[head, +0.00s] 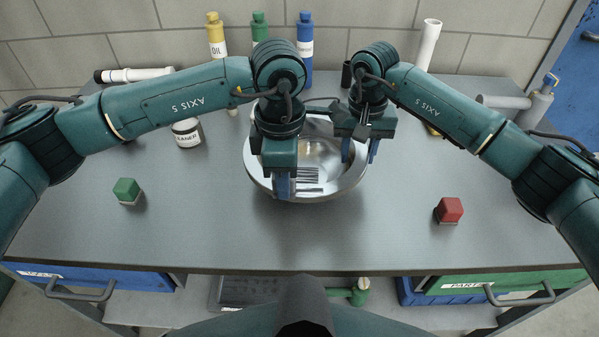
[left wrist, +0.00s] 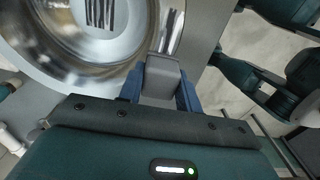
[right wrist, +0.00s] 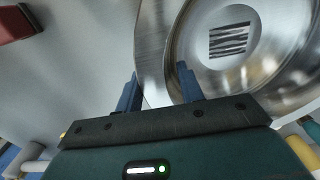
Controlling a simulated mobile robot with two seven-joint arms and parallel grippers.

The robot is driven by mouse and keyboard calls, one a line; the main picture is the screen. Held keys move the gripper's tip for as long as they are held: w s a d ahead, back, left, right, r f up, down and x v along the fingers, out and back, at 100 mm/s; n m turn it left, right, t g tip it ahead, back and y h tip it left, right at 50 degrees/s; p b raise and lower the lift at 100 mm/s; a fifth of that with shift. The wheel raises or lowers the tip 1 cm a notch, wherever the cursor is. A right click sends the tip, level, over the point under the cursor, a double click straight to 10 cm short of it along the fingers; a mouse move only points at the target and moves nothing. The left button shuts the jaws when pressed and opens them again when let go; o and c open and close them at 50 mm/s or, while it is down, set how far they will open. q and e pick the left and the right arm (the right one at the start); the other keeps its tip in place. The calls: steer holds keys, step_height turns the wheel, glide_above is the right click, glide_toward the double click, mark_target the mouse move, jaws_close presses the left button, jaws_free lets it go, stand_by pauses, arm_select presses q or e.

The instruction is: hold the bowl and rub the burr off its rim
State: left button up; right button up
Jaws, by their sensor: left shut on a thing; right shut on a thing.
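The shiny metal bowl (head: 320,152) sits on the grey worktop, with dark stripes on its inside bottom. My right gripper (head: 359,152) is at its right side. In the right wrist view its blue fingers (right wrist: 159,75) straddle the bowl's rim (right wrist: 150,45), shut on it. My left gripper (head: 283,187) is at the bowl's near left rim, pointing down. In the left wrist view its blue fingers (left wrist: 160,78) are shut on a grey block (left wrist: 164,78), which lies over the bowl's rim. Whether it touches the rim is unclear. I cannot make out the burr.
A green block (head: 127,191) lies at the left and a red block (head: 449,210) at the right. A jar (head: 187,132) and bottles, including a yellow one (head: 216,36), stand behind. Drawers (head: 90,278) are below the front edge. The front middle worktop is clear.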

arm_select(q)
steer(key=shift+a+r, duration=0.15)
steer(key=shift+r, duration=3.9)
arm_select(e)
steer(key=o, duration=1)
step_height(320, 180, up, 12)
